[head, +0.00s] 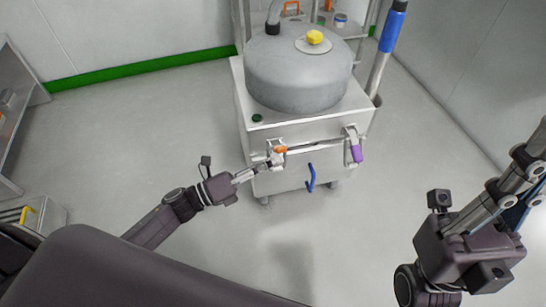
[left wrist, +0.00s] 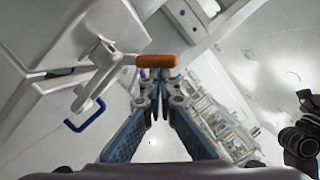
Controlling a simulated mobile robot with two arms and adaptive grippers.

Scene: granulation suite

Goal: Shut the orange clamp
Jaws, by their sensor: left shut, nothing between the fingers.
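The orange clamp (head: 280,149) is on the front upper edge of the white cabinet under the grey drum. It has a pale metal lever with an orange grip. My left gripper (head: 266,166) is shut and empty, just below and left of the orange grip in the head view. In the left wrist view the orange grip (left wrist: 157,60) lies across, just beyond the closed fingertips (left wrist: 160,84); I cannot tell if they touch. The clamp's latch is partly hidden by my fingers in the head view. My right gripper (head: 500,195) is far right, its tips cut off.
A purple-handled clamp (head: 356,152) is on the cabinet's right front, with a blue handle (head: 310,178) between the clamps. The grey drum (head: 300,75) has a yellow knob on its lid. A blue-topped pole (head: 390,35) stands at right. The floor in front is clear.

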